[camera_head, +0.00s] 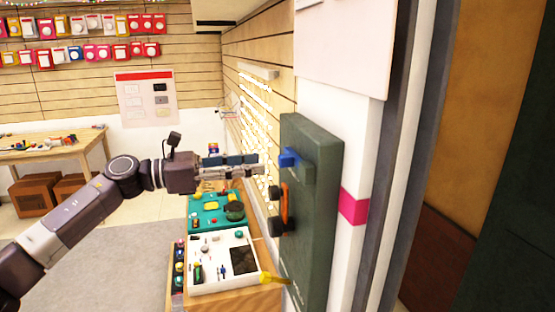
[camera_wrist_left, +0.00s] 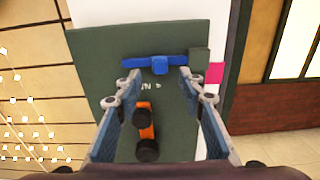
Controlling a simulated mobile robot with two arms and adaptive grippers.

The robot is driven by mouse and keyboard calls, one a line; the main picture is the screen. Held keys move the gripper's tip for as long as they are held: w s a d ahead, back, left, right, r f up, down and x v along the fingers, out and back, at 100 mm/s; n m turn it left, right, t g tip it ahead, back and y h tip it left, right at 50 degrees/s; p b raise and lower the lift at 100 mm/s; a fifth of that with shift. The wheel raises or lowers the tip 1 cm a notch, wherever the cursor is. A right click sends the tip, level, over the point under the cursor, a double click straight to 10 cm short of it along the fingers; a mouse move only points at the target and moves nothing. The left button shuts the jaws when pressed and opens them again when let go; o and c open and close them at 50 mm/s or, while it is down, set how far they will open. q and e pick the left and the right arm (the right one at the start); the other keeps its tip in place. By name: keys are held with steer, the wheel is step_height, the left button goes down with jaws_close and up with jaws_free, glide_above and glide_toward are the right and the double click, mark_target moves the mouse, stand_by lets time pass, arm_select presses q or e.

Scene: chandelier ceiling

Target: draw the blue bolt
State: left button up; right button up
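The blue bolt (camera_head: 290,157) is mounted near the top of a dark green panel (camera_head: 318,235) on the wall. In the left wrist view the bolt (camera_wrist_left: 158,65) is a horizontal bar with a raised knob, its right end at a green block (camera_wrist_left: 199,62). My left gripper (camera_head: 262,168) points at the panel, just left of the bolt in the head view. In the left wrist view my left gripper (camera_wrist_left: 160,88) has its fingers apart with nothing between them, the knob beyond them. I cannot tell the exact gap to the bolt. My right gripper is not in view.
An orange handle (camera_wrist_left: 146,124) with dark knobs sits below the bolt on the panel. A teal box (camera_head: 207,222) and a white control box (camera_head: 210,277) stand on a wooden bench below my left arm. A workbench (camera_head: 55,150) stands at the far left.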

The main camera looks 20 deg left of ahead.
mark_target(279, 161)
arm_select(q)
steer(key=p+x, duration=0.1)
steer(key=x, duration=0.1)
steer(key=p+x, duration=0.1)
steer(key=x, duration=0.2)
steer(key=shift+w+d+r+p, duration=0.1)
steer(key=shift+d+r+p, duration=0.15)
steer(key=shift+p, duration=0.05)
steer(key=shift+w+d+f, duration=0.1)
steer(key=shift+w+d, duration=0.3)
steer(key=shift+d, duration=0.05)
steer(key=shift+f, duration=0.1)
jaws_close()
